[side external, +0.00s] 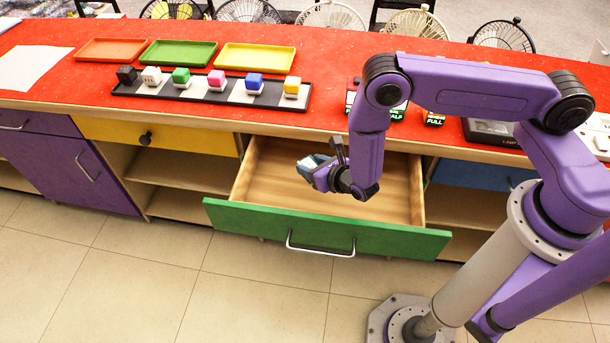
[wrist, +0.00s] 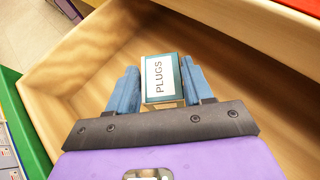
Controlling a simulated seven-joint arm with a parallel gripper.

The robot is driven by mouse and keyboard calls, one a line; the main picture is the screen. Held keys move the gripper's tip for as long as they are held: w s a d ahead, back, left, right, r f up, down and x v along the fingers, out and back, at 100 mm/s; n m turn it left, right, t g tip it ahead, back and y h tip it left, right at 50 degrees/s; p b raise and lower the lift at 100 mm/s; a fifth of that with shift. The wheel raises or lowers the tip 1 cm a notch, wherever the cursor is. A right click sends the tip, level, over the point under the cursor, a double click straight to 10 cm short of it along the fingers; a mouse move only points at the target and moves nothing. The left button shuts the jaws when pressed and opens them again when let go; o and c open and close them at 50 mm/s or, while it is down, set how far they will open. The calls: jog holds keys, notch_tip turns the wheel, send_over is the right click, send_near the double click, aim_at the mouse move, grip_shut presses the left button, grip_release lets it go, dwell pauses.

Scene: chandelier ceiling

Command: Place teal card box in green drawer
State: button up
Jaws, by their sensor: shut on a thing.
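The teal card box with a white "PLUGS" label (wrist: 160,80) is between the two blue fingers of my gripper (wrist: 161,88). My gripper is shut on it. In the side view the box (side external: 309,162) shows small at the end of my gripper (side external: 318,172), over the open green drawer. The drawer (side external: 270,221) is pulled out, with a green front, a metal handle and a bare wooden inside. Its pale wooden inside also fills most of the wrist view (wrist: 260,85). The gap between the box and the drawer floor is hard to judge.
The red counter (side external: 50,45) overhangs the drawer's back. On it are orange (side external: 112,50), green (side external: 178,53) and yellow (side external: 255,56) trays and a black rack (side external: 215,95) with several coloured cubes. A yellow drawer (side external: 165,135) is shut at left.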

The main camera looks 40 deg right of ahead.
jog(key=shift+w+a+f, duration=0.2)
jog(key=shift+w+f, duration=0.4)
jog(key=shift+f, duration=0.15)
jog(key=shift+w+a+f, duration=0.2)
jog(key=shift+w+f, duration=0.35)
jog(key=shift+f, duration=0.2)
jog(key=shift+a+f, duration=0.1)
jog(key=shift+f, duration=1.45)
jog(key=o, duration=1)
jog(key=shift+f, duration=0.15)
jog(key=shift+o, duration=0.2)
jog(key=shift+s+r, duration=0.1)
jog(key=shift+r, duration=0.15)
jog(key=v, duration=0.4)
jog(key=shift+s+r, duration=0.15)
jog(key=shift+s, duration=0.2)
notch_tip(320, 180, up, 7)
